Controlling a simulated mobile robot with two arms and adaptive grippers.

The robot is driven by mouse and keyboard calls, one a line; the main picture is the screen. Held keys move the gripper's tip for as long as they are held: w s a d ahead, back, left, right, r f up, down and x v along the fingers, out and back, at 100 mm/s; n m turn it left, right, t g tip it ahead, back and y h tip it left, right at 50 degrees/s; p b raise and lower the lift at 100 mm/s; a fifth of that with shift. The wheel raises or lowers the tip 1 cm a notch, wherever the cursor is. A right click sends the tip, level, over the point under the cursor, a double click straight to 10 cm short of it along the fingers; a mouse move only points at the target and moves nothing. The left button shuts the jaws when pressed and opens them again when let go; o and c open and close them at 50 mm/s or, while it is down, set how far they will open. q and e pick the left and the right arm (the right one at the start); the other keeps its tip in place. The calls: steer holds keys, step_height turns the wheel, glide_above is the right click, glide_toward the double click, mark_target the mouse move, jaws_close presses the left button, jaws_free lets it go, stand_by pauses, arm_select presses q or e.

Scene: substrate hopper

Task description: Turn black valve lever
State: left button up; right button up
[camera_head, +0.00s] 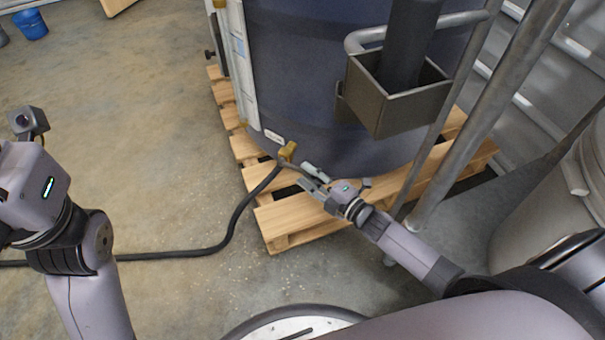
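A dark blue tank (310,90) stands on a wooden pallet. At its lower edge is a yellow fitting (288,150), with a black hose (240,208) joined near it. I cannot make out the black valve lever clearly; it may be hidden by or between the fingers of my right gripper (303,174). That gripper is at the base of the tank, just right of and below the yellow fitting, with its two fingers apart. Whether it touches anything there is too small to tell. My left arm is at the left edge, and its fingers are not visible.
The pallet (290,214) juts out under the tank. A metal box (398,104) on a dark post and slanted grey pipes (480,110) stand above and right of my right gripper. The hose runs left across the floor. A blue bucket (31,25) is far left; open floor lies between.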

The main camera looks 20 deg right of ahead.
mark_target(299, 170)
steer(key=shift+b+x, duration=0.35)
steer(key=shift+x, duration=1.1)
steer(key=shift+c, duration=0.2)
jaws_close()
